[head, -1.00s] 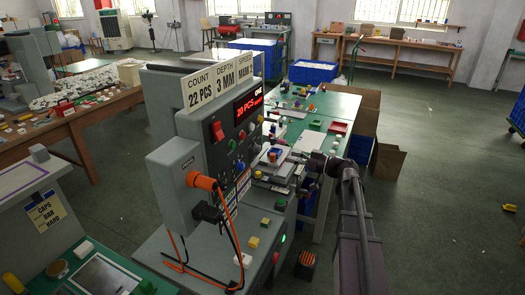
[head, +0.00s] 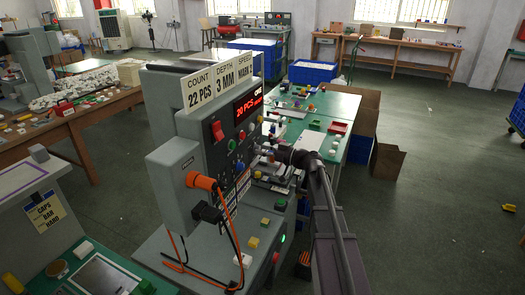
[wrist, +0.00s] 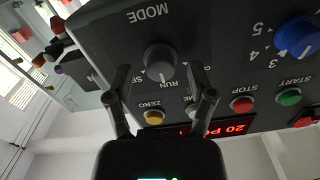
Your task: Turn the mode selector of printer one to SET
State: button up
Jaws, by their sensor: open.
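The grey mode selector knob (wrist: 160,58) sits on the dark panel of printer one (wrist: 225,70), which appears upside down in the wrist view. MODE is printed above the knob, with RUN and a partly hidden SET below it in that picture. No contact with the knob shows. In the head view my gripper (head: 266,152) is close to the printer's front panel (head: 218,150), and the selector cannot be made out.
Near the selector are a blue numbered knob (wrist: 297,38), a yellow ZERO button (wrist: 153,117), a red STOP button (wrist: 241,104) and a green START button (wrist: 289,97). An orange cable plug (head: 202,182) sticks out of the printer's side.

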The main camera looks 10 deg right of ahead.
grip_shut()
dwell(0.3)
jog(key=shift+a+m, duration=0.1)
jog(key=shift+m, duration=0.3)
jog(key=m, duration=1.1)
dwell(0.5)
